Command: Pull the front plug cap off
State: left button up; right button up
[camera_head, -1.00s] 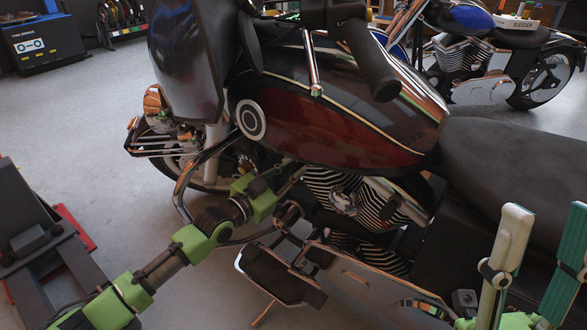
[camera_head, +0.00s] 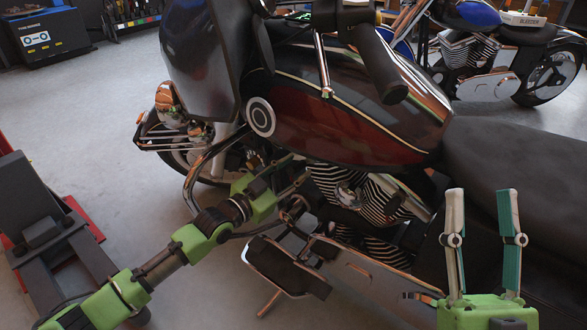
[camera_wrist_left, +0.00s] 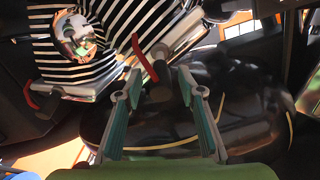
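In the left wrist view a dark plug cap (camera_wrist_left: 160,66) with a red lead (camera_wrist_left: 145,58) sits beside the finned engine (camera_wrist_left: 110,35), between and just beyond my left fingertips. My left gripper (camera_wrist_left: 158,76) is open, with a finger on each side of the cap and visible gaps. In the head view my left gripper (camera_head: 297,175) reaches in under the tank, beside the engine's finned cylinders (camera_head: 350,192). The cap cannot be made out there. My right gripper (camera_head: 481,195) is open and empty, fingers pointing up, in front of the seat.
The dark red tank (camera_head: 340,125) is just above my left gripper, and a chrome crash bar (camera_head: 197,170) curves close to my left forearm. A second red lead (camera_wrist_left: 30,95) shows at the left of the wrist view. Another motorcycle (camera_head: 500,60) stands behind.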

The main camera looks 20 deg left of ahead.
pick_arm(q)
jog(key=v, duration=1.2)
jog(key=shift+d, duration=0.1)
dwell(0.4)
